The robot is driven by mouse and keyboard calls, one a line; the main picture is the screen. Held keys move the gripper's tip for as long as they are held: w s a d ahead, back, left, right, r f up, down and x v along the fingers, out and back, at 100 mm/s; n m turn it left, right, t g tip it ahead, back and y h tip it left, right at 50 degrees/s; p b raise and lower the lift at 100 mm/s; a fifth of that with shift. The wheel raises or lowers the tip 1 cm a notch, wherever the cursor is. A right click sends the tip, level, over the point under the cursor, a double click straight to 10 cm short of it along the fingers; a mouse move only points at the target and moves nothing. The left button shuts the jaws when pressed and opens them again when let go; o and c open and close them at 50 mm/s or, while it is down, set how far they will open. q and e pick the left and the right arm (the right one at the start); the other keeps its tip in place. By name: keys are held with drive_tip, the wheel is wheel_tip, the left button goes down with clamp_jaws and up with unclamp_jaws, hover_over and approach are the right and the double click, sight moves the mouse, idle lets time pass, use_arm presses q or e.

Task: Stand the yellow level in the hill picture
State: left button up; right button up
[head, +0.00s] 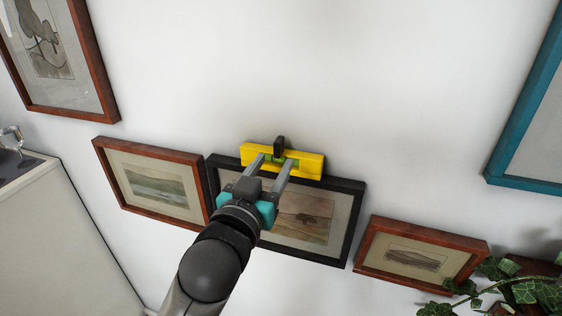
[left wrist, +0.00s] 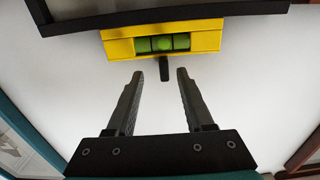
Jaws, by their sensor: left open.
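The yellow level (head: 310,166) rests along the top edge of the black-framed picture (head: 357,190), against the wall. It has a green vial and a black knob (head: 279,145) on its upper side. My left gripper (head: 274,162) is open in front of the level, its fingers apart. In the left wrist view the level (left wrist: 207,38) lies just beyond the fingertips (left wrist: 160,75), and the knob (left wrist: 164,69) shows between them. No grip on it is seen. The black-framed picture holds a dim brown landscape, partly hidden by my arm. My right gripper is not in view.
A red-brown framed picture with green hills (head: 155,185) hangs left of the black frame. Another with a dark mound (head: 415,259) hangs right. A pale cabinet (head: 60,250) is at left, a leafy plant (head: 525,290) at lower right. The wall above is bare.

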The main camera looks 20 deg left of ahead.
sight(276, 153)
use_arm(q)
drive_tip(key=w, duration=0.2)
drive_tip(key=w+p, duration=0.1)
drive_tip(key=w, duration=0.1)
drive_tip(key=shift+a+r, duration=0.2)
drive_tip(key=shift+a, duration=0.05)
drive_tip(key=shift+w, duration=0.55)
drive_tip(key=shift+f, duration=0.1)
clamp_jaws()
idle(0.7)
